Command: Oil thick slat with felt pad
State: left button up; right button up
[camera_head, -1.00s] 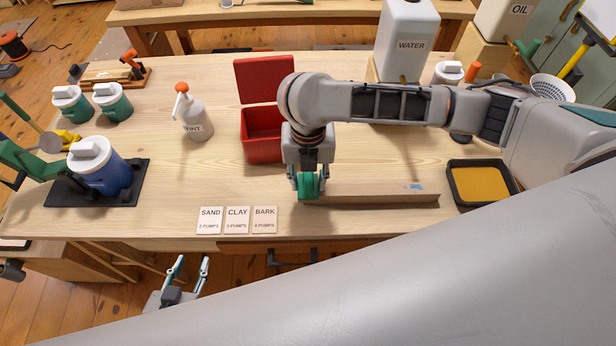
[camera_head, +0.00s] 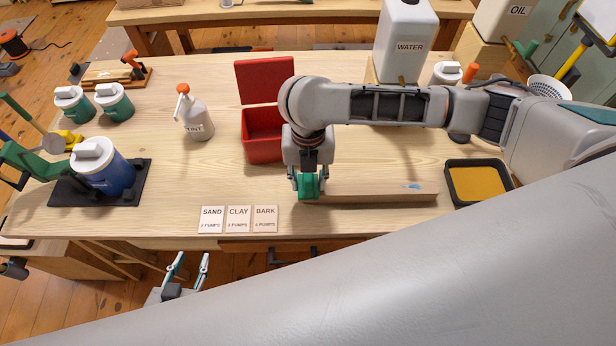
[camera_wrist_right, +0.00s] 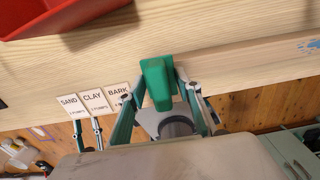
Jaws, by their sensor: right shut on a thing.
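The thick slat (camera_head: 375,191) is a pale wooden bar lying along the front of the workbench, with a small blue mark near its right end. It also shows in the right wrist view (camera_wrist_right: 245,62). My right gripper (camera_head: 309,192) is shut on a green-handled block (camera_wrist_right: 157,80), which I take for the felt pad. The block is at the slat's left end; its underside is hidden, so I cannot tell whether it touches the wood. My left gripper (camera_head: 188,266) is open and empty, below the bench's front edge.
An open red box (camera_head: 262,135) stands behind my right gripper. Cards reading SAND, CLAY and BARK (camera_head: 238,219) lie at the front edge. A TINT pump bottle (camera_head: 196,118) and WATER container (camera_head: 405,45) stand farther back.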

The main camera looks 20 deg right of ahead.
jog(key=shift+p, duration=0.85)
dwell(0.3)
jog(key=shift+d, duration=0.15)
